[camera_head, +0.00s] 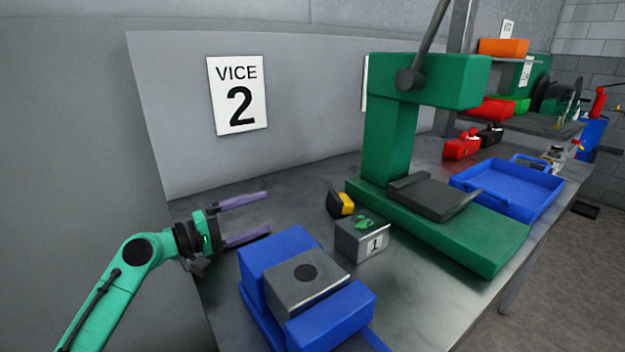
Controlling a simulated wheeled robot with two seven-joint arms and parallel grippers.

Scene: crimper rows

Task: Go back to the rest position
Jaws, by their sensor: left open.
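My left gripper (256,217) is at the left of the bench, with its two purple fingers spread apart and nothing between them. It is above the bench's back left part, behind and left of the blue vice (335,318). The vice has a grey block (300,292) with a dark round hole between its blue jaws. My right gripper is not in view.
A grey box marked 1 (367,240) with green bits on top stands right of my gripper, beside a yellow and black item (342,204). A tall green press (395,150) stands further right, then a blue tray (515,185). A VICE 2 sign (238,98) hangs behind.

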